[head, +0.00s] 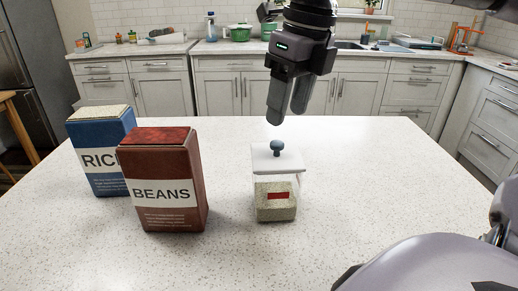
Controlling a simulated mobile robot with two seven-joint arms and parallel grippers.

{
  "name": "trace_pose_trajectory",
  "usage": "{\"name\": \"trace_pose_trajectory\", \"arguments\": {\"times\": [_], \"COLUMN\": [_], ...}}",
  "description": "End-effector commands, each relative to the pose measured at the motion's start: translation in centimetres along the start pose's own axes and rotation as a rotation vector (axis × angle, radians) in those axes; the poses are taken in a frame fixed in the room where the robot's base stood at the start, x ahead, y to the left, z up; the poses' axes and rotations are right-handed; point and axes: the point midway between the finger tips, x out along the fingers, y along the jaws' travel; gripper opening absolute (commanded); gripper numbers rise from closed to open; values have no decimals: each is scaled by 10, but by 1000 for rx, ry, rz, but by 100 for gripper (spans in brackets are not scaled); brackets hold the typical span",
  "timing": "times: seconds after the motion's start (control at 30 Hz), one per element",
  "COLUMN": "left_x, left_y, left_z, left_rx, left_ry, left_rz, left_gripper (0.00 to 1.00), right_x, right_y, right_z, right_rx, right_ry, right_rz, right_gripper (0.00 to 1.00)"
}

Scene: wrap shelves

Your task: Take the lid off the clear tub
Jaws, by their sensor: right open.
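The clear tub (275,203) stands upright on the counter, right of the boxes. It holds something pale and grainy and has a red label on its front. Its white lid (268,162) sits on top, with a blue-grey knob (277,147) in the middle. My right gripper (287,113) points down above the knob, its fingertips apart from it. It is open with nothing between its fingers. My left gripper is not in view.
A red-brown BEANS box (163,192) and a blue RICE box (100,158) stand left of the tub on the speckled counter (355,175). The counter right of the tub is clear. Kitchen cabinets (230,93) stand behind.

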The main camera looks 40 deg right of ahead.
Motion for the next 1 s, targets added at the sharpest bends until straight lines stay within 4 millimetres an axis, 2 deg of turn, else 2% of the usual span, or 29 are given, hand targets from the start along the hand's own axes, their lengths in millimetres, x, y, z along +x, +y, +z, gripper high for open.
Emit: {"name": "trace_pose_trajectory", "arguments": {"times": [0.17, 0.7, 0.97, 1.0], "left_x": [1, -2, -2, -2], "left_y": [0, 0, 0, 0], "left_z": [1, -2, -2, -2], "left_rx": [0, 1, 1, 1], "left_ry": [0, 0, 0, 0], "left_rz": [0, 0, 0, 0], "left_gripper": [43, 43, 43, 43], "right_x": [-1, 64, 66, 66], "right_y": [-1, 1, 1, 1], "right_z": [-1, 0, 0, 0], "right_rx": [-10, -8, -7, -7], "right_ry": [9, 8, 6, 6], "right_rz": [-48, -46, -46, -46], "right_gripper": [55, 55, 55, 45]}}
